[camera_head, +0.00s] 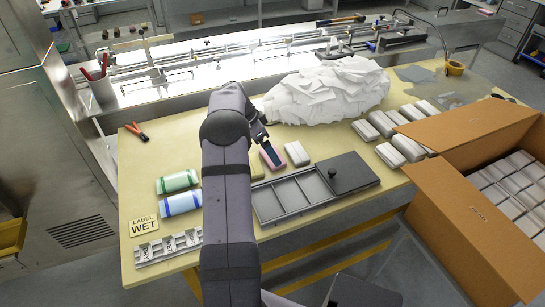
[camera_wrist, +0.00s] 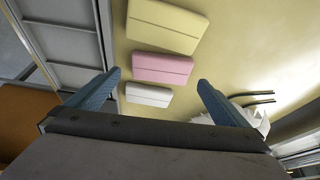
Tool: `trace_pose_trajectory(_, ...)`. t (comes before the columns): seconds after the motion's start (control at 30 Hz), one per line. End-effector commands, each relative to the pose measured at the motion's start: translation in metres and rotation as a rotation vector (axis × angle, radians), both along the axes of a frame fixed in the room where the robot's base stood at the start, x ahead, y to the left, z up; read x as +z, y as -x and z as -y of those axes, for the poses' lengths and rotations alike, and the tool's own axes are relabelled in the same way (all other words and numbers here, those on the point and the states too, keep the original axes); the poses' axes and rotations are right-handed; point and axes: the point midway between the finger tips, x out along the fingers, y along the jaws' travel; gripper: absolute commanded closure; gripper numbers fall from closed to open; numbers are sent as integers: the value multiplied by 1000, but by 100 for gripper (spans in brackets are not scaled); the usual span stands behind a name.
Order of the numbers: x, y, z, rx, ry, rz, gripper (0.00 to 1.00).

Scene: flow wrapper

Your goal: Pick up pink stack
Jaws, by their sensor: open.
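The pink stack (camera_wrist: 162,69) lies flat on the pale yellow table, between a yellow stack (camera_wrist: 167,25) and a white stack (camera_wrist: 148,95) in the wrist view. My gripper (camera_wrist: 158,76) is open and empty, its two blue fingers spread wide on either side of the pink stack's line. I cannot tell its height above the stack. In the head view the pink stack (camera_head: 277,165) is partly covered by a dark finger of my gripper (camera_head: 270,155). The white stack (camera_head: 297,153) lies just to its right. My arm hides most of the yellow stack there.
A grey compartment tray with a lid (camera_head: 350,172) lies just in front of the stacks. A large heap of white wrappers (camera_head: 330,90) is behind. Green (camera_head: 177,181) and blue (camera_head: 181,203) rolls lie left. An open cardboard box (camera_head: 462,240) of white packs stands right.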

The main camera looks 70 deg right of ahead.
Motion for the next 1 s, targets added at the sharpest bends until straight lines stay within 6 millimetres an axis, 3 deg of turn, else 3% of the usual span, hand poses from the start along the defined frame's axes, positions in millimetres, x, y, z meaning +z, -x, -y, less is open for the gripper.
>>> trace_pose_trajectory(0.33,-35,9,12,-2,-2,0,0)
trace_pose_trajectory(0.67,-40,10,14,-1,0,2,0)
trace_pose_trajectory(0.8,-40,10,13,-1,0,1,33)
trace_pose_trajectory(1.0,-40,10,13,-1,0,1,36)
